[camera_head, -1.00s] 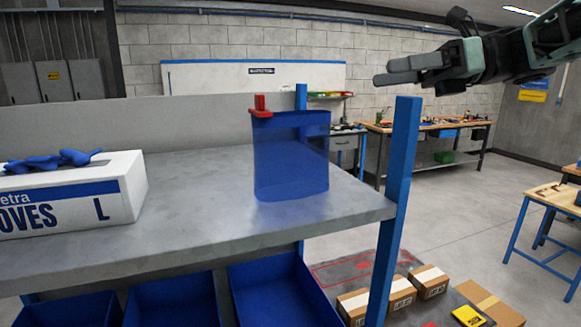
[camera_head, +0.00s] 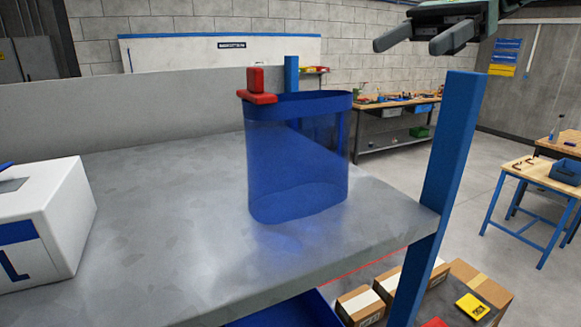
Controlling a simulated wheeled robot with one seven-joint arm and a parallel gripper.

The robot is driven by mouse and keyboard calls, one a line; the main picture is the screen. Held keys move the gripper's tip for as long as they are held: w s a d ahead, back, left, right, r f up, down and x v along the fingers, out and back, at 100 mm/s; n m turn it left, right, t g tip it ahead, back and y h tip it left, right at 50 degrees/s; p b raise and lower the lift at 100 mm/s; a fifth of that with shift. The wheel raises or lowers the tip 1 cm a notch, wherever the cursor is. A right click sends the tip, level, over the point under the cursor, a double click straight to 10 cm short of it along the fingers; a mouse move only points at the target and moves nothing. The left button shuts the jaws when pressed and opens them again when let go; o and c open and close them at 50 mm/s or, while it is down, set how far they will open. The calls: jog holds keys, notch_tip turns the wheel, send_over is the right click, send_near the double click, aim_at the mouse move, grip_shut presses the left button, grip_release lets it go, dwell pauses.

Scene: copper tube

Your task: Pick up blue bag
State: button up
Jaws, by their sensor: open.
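The blue bag (camera_head: 297,160) is a translucent blue, open-topped container standing upright on the grey shelf top (camera_head: 150,200), near its right end. A red clip-like piece (camera_head: 257,86) sits at the left of its rim. My gripper (camera_head: 415,42) is at the upper right, above and to the right of the bag and well apart from it. Its two fingers are spread and nothing shows between them.
A blue post (camera_head: 452,150) rises at the shelf's right corner, between the bag and the open floor. A white glove box (camera_head: 45,225) stands on the left of the shelf. Cardboard boxes (camera_head: 360,305) lie below right. The shelf between box and bag is clear.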

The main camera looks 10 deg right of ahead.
jog(key=a+f+b, duration=0.2)
jog(key=b, duration=0.6)
send_near(313, 97)
jog(key=s+a, duration=0.4)
jog(key=shift+s+a+f, duration=0.15)
jog(key=shift+a+f, duration=0.2)
jog(key=shift+f, duration=0.45)
jog(key=p+x, duration=0.3)
jog(key=x, duration=0.1)
jog(key=shift+a, duration=0.35)
jog(key=shift+a+f, duration=0.2)
jog(key=shift+a, duration=0.05)
jog(key=c, duration=1.3)
